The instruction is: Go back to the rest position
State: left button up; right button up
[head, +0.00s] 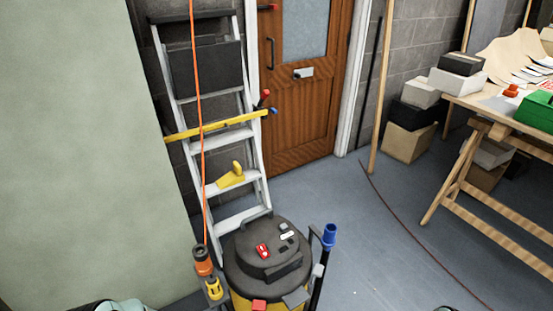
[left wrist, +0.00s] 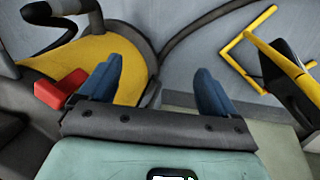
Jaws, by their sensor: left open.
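My left gripper (left wrist: 156,90) shows in the left wrist view, with its two blue fingers wide apart and nothing between them. It is beside the yellow drum of a shop vacuum (left wrist: 112,65), which fills the left of that view; I cannot tell whether the left finger touches it. In the head view, the vacuum's dark lid (head: 266,258) is at the bottom centre. A teal part of my left arm shows at the bottom left edge there, but no fingers.
An orange cord (head: 200,120) hangs in front. A wooden door (head: 305,110) is beyond. A trestle table (head: 480,112) with boxes stands right. Floor (head: 370,235) between is open, crossed by a thin cable.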

pick_arm(q)
jog(key=s+d+f+p, duration=0.1)
jog(key=s+d+f, duration=0.1)
jog(key=s, duration=0.5)
jog(key=s+d+f, duration=0.1)
jog(key=s+f, duration=0.2)
jog(key=s, duration=0.5)
jog(key=s+d+r+g+p, duration=0.1)
jog(key=s+r+p, duration=0.1)
jog(key=r+p, duration=0.6)
jog(key=s+d+r+g+h+p, duration=0.1)
jog(key=s+d+r+p, duration=0.1)
jog(key=r+p, duration=0.6)
jog(key=shift+s+r+p, duration=0.4)
jog(key=shift+s, duration=0.05)
pick_arm(e)
jog(key=s+a+r+g, duration=0.1)
jog(key=s+r, duration=0.2)
jog(key=r, duration=0.6)
jog(key=s+a+r+g+y, duration=0.1)
jog(key=s+a+r, duration=0.1)
jog(key=r, duration=0.6)
jog(key=shift+s+r+n+g, duration=0.3)
jog(key=shift+s+r+g, duration=0.1)
jog(key=shift+s, duration=0.05)
